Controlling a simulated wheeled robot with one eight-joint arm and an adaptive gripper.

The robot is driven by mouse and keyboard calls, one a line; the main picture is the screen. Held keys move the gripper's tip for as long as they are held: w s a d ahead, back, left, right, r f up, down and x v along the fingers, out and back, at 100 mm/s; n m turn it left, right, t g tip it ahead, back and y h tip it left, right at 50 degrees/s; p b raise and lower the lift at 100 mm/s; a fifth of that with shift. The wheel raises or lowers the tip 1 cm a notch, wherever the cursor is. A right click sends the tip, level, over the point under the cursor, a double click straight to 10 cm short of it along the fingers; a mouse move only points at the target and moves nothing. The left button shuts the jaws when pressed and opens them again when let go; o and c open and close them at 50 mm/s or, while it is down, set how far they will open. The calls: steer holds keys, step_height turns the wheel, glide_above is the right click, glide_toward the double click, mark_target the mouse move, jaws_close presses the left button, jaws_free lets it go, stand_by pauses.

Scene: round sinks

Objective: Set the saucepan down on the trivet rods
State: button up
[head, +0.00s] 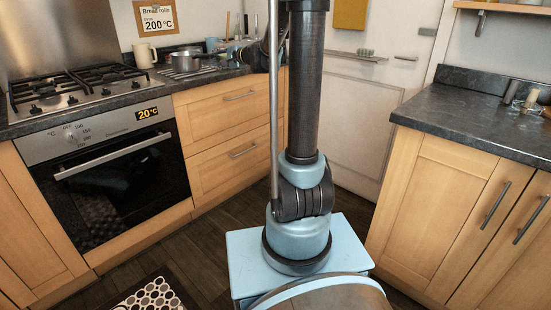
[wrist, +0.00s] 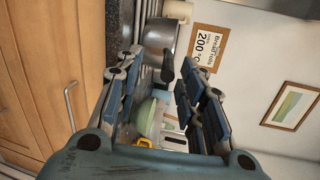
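The steel saucepan (head: 184,62) stands upright on the counter right of the hob, at the trivet rods (head: 206,70), which show as thin pale bars around its base. In the wrist view the saucepan (wrist: 158,36) appears sideways, its black handle (wrist: 168,67) pointing toward me. My gripper (wrist: 159,64) is open, its blue-padded fingers wide apart on either side of the handle in the picture. No contact with the handle shows. In the head view my gripper is partly hidden behind my column, right of the saucepan.
A cream mug (head: 144,55) stands left of the saucepan beneath the bread rolls sign (head: 157,17). The gas hob (head: 75,88) is farther left, above the oven (head: 110,180). Other kitchenware crowds the counter behind my gripper. A dark worktop (head: 465,120) is on the right.

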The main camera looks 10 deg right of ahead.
steer(key=s+d+f+n+g+h, duration=0.25)
steer(key=s+f, duration=0.25)
steer(key=s, duration=0.7)
steer(key=s+d+f+n+g+h, duration=0.15)
steer(key=s+f+n, duration=0.35)
steer(key=s, duration=0.7)
steer(key=s+d+f+n+g+h, duration=0.1)
steer(key=s+d+f+n+g, duration=0.15)
steer(key=s+f, duration=0.6)
steer(key=s+d+f+n+g+h, duration=0.1)
steer(key=s+d+f+g+h, duration=0.1)
steer(key=s, duration=0.6)
steer(key=s+d+f+g+h, duration=0.1)
steer(key=s+d+f+h, duration=0.1)
steer(key=s+d+f, duration=0.3)
steer(key=s+d, duration=0.2)
steer(key=s, duration=0.2)
steer(key=shift+d+n+g+h, duration=0.15)
steer(key=shift+n+g+h, duration=0.2)
steer(key=shift+n+h, duration=0.05)
